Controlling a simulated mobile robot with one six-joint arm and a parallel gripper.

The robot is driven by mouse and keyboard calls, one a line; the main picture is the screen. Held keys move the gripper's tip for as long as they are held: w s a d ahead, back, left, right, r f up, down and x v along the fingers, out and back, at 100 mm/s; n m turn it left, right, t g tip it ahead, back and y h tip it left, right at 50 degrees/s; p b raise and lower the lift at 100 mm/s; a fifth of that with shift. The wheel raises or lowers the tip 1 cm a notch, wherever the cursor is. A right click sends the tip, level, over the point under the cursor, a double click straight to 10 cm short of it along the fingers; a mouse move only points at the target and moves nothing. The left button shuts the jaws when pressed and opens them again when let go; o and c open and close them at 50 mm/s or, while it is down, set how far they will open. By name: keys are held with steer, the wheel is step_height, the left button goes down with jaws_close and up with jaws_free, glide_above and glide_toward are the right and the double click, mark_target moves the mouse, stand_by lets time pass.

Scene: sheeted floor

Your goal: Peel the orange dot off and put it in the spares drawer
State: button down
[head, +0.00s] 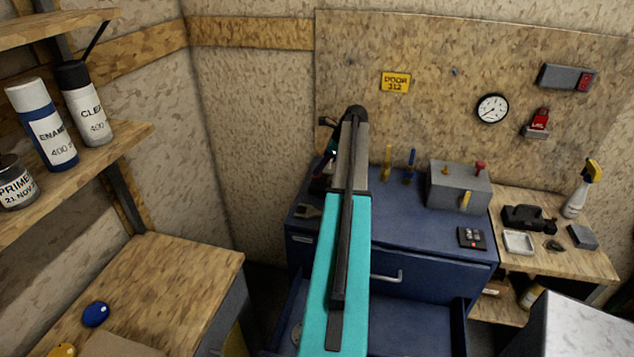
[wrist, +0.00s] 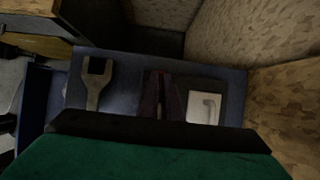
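I do not make out an orange dot in either view; my arm covers part of the scene. A blue cabinet (head: 430,235) stands at the centre, with a pulled-out drawer (head: 400,335) low at its front. Which drawer is for spares I cannot tell; no drawer label is readable. My gripper (head: 324,170) is over the cabinet's back left part, mostly hidden by my arm. In the wrist view its dark fingers (wrist: 163,95) seem close together between a grey spanner-shaped tool (wrist: 92,82) and a pale square plate (wrist: 205,106). Whether they hold anything is unclear.
A grey box (head: 445,190) with coloured knobs and a dark keypad-like block (head: 471,238) sit on the cabinet. Blue (head: 95,313) and yellow (head: 62,350) round pieces lie on the left bench (head: 170,275). A shelf with cans (head: 45,130) overhangs it.

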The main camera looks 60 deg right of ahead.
mark_target(320, 175)
steer(key=shift+r+p, duration=0.35)
steer(key=shift+r, duration=0.3)
stand_by(0.4)
steer(key=shift+r+p, duration=1.3)
steer(key=shift+r, duration=0.55)
step_height(320, 175, down, 7)
steer(key=b, duration=0.7)
steer(key=shift+f, duration=0.15)
step_height(320, 175, up, 7)
steer(key=shift+f+p, duration=0.1)
steer(key=shift+p, duration=0.4)
step_height(320, 175, down, 7)
steer(key=shift+r+b, duration=0.1)
steer(key=shift+b, duration=0.5)
